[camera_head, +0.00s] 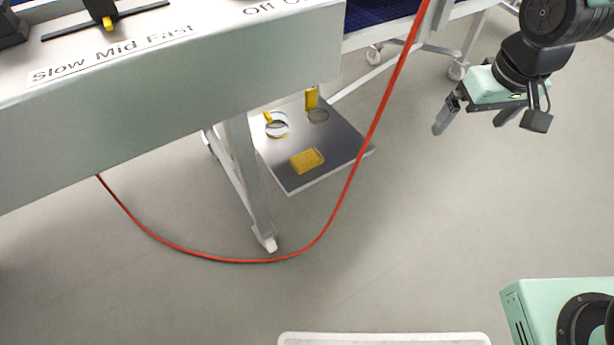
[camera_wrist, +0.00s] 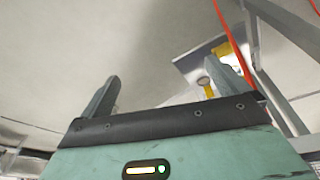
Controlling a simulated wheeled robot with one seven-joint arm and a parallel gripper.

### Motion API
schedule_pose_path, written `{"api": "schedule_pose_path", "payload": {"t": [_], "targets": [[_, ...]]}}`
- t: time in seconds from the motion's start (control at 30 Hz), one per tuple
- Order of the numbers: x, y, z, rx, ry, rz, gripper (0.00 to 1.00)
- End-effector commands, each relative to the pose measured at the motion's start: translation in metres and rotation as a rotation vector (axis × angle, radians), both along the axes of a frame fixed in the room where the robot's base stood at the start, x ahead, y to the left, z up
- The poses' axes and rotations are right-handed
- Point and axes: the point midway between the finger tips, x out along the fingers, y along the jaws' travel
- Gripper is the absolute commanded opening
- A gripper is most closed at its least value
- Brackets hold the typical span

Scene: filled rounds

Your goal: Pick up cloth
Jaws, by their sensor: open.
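A yellow folded piece, which looks like the cloth (camera_head: 307,160), lies flat on the front part of a low grey shelf (camera_head: 290,180) under the machine. In the wrist view a yellow patch that looks like the cloth (camera_wrist: 222,48) shows at the upper right, beyond the right finger. My gripper (camera_head: 468,127) is open and empty, in the air to the right of the shelf and well apart from it. Its two spread fingers also show in the wrist view (camera_wrist: 152,70), with only floor between them.
A red cable (camera_head: 353,168) hangs in front of the shelf's right side. A machine leg (camera_head: 247,185) stands at its left. Floor right of the cable is clear.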

Motion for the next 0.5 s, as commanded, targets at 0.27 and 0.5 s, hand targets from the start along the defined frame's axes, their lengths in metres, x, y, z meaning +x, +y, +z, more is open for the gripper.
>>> {"api": "schedule_pose_path", "payload": {"t": [0.27, 0.5], "targets": [[0.104, 0.074, -0.104, -0.016, -0.073, 0.162, 1.0], [0.15, 0.194, -0.167, 0.05, -0.122, 0.336, 1.0]]}}
